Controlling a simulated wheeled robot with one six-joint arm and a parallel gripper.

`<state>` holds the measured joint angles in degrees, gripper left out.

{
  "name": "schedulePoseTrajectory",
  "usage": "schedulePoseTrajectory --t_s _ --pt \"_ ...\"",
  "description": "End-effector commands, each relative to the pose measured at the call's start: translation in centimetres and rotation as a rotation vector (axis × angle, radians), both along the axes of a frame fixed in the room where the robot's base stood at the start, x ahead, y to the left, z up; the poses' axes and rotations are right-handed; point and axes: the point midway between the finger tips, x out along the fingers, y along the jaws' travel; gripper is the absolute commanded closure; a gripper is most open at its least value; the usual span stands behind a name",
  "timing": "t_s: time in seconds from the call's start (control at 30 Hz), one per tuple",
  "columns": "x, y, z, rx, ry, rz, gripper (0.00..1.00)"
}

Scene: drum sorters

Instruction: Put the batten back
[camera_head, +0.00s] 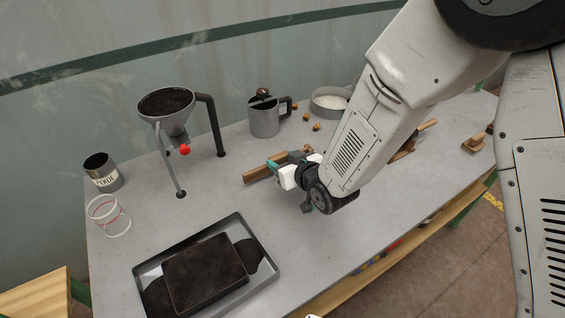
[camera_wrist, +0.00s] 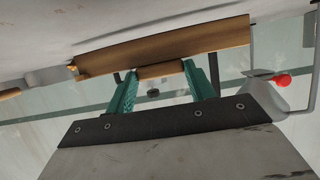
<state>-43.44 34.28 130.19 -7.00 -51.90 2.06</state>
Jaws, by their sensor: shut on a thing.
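A wooden batten (camera_head: 258,174) is at the middle of the grey table, just left of my gripper (camera_head: 293,168). In the wrist view it is a long brown bar (camera_wrist: 165,47) across the fingertips. A short wooden piece (camera_wrist: 160,71) lies between the teal fingers of my gripper (camera_wrist: 162,78); I cannot tell whether it is joined to the long bar. My gripper is shut on the wood. My arm hides part of the batten's right side in the head view. Whether it touches the table is unclear.
A funnel stand (camera_head: 172,122) with a red ball and a metal jug (camera_head: 264,121) stand behind. A tray (camera_head: 262,291) with a dark slab is at front left. Wooden pieces (camera_head: 481,140) lie right, partly behind my arm.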

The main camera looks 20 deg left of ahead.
Motion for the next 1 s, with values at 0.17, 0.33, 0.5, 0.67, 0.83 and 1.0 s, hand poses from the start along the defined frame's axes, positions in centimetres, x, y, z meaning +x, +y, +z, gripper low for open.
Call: schedulePoseTrajectory --t_s 0.17,0.33,0.5,0.67,0.83,1.0 --pt "0.0 0.1 -1.3 0.002 -0.002 0.001 0.69" --pt "0.0 0.1 -1.2 0.002 -0.002 0.002 0.69" --pt "0.0 0.1 -1.5 0.002 -0.002 0.001 0.32" --pt "0.0 0.1 -1.5 0.001 -0.002 0.001 0.24" --pt "0.0 0.1 -1.4 0.002 -0.002 0.001 0.24" --pt "-0.6 -0.7 -0.5 0.002 -0.002 0.007 0.24"
